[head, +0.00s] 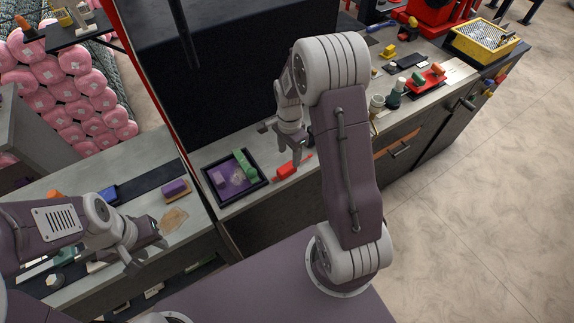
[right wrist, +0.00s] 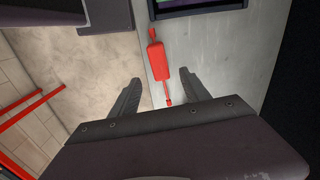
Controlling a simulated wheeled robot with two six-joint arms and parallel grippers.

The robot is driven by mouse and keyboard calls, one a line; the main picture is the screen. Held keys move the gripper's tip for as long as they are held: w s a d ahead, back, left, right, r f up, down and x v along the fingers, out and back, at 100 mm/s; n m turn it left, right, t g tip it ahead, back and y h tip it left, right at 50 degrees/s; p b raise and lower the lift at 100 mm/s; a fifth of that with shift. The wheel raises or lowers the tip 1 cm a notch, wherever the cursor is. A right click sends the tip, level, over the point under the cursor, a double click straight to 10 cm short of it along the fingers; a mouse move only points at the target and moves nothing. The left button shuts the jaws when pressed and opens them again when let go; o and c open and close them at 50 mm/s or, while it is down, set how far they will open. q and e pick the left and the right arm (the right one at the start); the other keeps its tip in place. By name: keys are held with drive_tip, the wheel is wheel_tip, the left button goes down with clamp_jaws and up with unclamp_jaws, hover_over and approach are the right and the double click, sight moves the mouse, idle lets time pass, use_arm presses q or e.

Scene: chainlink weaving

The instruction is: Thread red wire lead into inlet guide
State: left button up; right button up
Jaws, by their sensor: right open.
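The red wire lead (head: 286,171) lies on the grey bench top beside a dark tray. It has a thick red body and thin red ends. In the right wrist view the lead (right wrist: 158,62) lies ahead of my right gripper, with its thin near end between the open fingers. My right gripper (head: 296,160) is open, empty and close above the lead; it also shows in the right wrist view (right wrist: 162,88). My left gripper (head: 150,256) is over the left bench, away from the lead; its finger gap is unclear. I cannot pick out the inlet guide.
A dark-rimmed tray (head: 208,172) holds purple and green pieces left of the lead. A purple block (head: 175,187) and a brown patch (head: 174,219) are near my left gripper. Red parts (head: 427,79) and a yellow crate (head: 484,40) stand on the far right bench.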

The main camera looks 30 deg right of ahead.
sight(288, 166)
drive_tip(key=shift+s+a+f, duration=0.1)
drive_tip(key=shift+a+f, duration=0.05)
drive_tip(key=shift+f, duration=0.75)
drive_tip(key=shift+f+p, duration=0.45)
drive_tip(key=shift+f, duration=0.05)
wheel_tip(288, 166, down, 4)
drive_tip(key=shift+a+f+p, duration=0.1)
drive_tip(key=shift+p, duration=0.5)
drive_tip(key=shift+f, duration=0.15)
clamp_jaws()
